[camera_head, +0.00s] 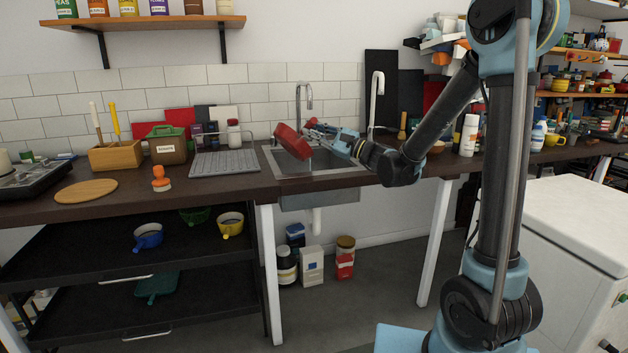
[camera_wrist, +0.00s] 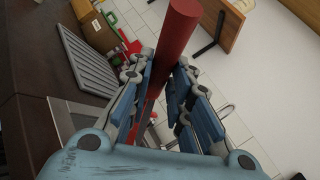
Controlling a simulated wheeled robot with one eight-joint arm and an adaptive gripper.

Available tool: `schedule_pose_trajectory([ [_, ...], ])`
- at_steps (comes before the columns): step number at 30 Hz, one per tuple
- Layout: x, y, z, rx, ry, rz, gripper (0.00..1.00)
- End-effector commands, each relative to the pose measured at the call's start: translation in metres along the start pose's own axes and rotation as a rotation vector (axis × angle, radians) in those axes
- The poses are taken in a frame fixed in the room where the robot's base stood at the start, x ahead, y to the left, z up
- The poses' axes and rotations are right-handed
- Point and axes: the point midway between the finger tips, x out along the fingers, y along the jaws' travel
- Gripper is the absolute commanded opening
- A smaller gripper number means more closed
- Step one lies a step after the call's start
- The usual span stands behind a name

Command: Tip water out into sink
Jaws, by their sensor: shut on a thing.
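A red pot-like vessel (camera_head: 292,141) is held tilted above the left part of the steel sink (camera_head: 322,163). My gripper (camera_head: 314,130) reaches in from the right and is shut on it. In the wrist view a red bar-shaped part of the vessel (camera_wrist: 184,22) runs between the two blue-grey fingers of my gripper (camera_wrist: 160,75). The vessel's inside is hidden, and I cannot see any water. A tall curved faucet (camera_head: 298,95) stands behind the vessel.
A second curved faucet (camera_head: 376,90) stands right of the sink. A grey drying rack (camera_head: 224,162) lies on the counter to its left, with bottles behind. An orange-and-white item (camera_head: 161,180) and a round wooden board (camera_head: 86,191) sit farther left.

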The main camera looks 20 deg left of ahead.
Motion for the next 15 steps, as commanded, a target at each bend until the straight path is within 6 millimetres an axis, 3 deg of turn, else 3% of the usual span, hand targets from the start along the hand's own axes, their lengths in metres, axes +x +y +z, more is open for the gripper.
schedule_pose_trajectory([
  [15,-0.0025,-0.0097,-0.0007,0.049,-0.012,-0.030,0.00],
])
